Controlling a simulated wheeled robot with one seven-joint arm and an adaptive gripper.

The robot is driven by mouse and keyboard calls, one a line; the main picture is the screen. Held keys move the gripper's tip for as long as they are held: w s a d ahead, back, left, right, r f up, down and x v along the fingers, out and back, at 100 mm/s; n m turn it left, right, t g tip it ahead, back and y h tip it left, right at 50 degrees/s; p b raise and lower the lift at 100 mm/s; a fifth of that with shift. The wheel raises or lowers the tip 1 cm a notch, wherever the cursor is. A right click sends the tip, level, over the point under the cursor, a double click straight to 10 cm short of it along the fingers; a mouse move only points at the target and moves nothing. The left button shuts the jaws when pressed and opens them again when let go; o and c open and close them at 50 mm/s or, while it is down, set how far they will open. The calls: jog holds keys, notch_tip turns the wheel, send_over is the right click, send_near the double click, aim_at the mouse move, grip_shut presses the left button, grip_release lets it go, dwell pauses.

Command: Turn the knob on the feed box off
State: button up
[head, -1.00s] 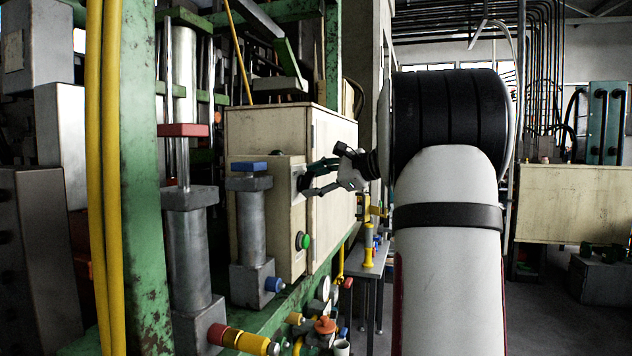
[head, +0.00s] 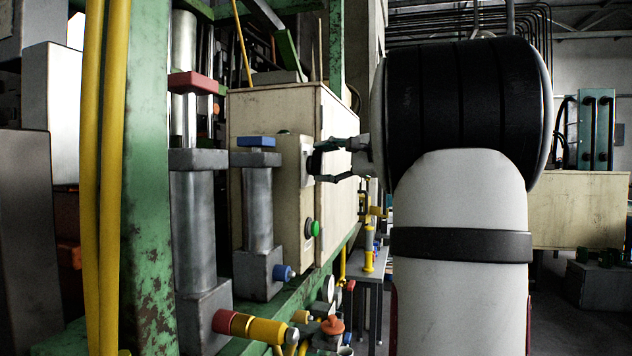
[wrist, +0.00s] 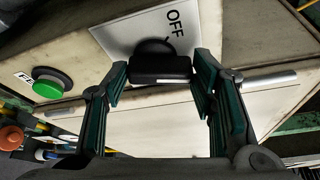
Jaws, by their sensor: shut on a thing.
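The feed box (head: 289,230) is a worn cream box on the green frame. Its front carries a white plate (wrist: 125,35) lettered OFF, with a black knob (wrist: 160,68) on it, seen in the wrist view. The knob has a short white mark across its near face. My gripper (wrist: 160,76) has one finger on each side of the knob and is shut on it.
A green button (head: 313,228) sits below on the same face; it also shows in the wrist view (wrist: 52,85). A grey cylinder with a blue top (head: 258,200) stands close in front. Yellow pipes (head: 105,180) and a green post (head: 147,200) are at left.

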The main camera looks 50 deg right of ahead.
jog(key=n+t+b, duration=0.1)
jog(key=n+b, duration=0.1)
jog(key=b, duration=0.1)
jog(key=f+n+b, duration=0.1)
jog(key=n+b, duration=0.1)
jog(key=b, duration=0.2)
jog(key=n+t+b, duration=0.1)
jog(key=n+b, duration=0.1)
jog(key=b, duration=0.2)
jog(key=shift+a+f+t, duration=0.15)
jog(key=shift+f+t, duration=0.05)
jog(key=shift+t, duration=0.1)
jog(key=n+t+y+b, duration=0.1)
jog(key=n+b, duration=0.3)
jog(key=b, duration=0.1)
jog(key=shift+f+n, duration=0.1)
jog(key=shift+n, duration=0.2)
jog(key=shift+n+t+y+b, duration=0.3)
jog(key=shift+n+y+b, duration=0.2)
jog(key=shift+n+b, duration=0.4)
jog(key=shift+n, duration=0.3)
jog(key=o, duration=1.1)
jog(key=shift+o, duration=0.2)
jog(key=shift+s, duration=0.1)
jog(key=v, duration=1.2)
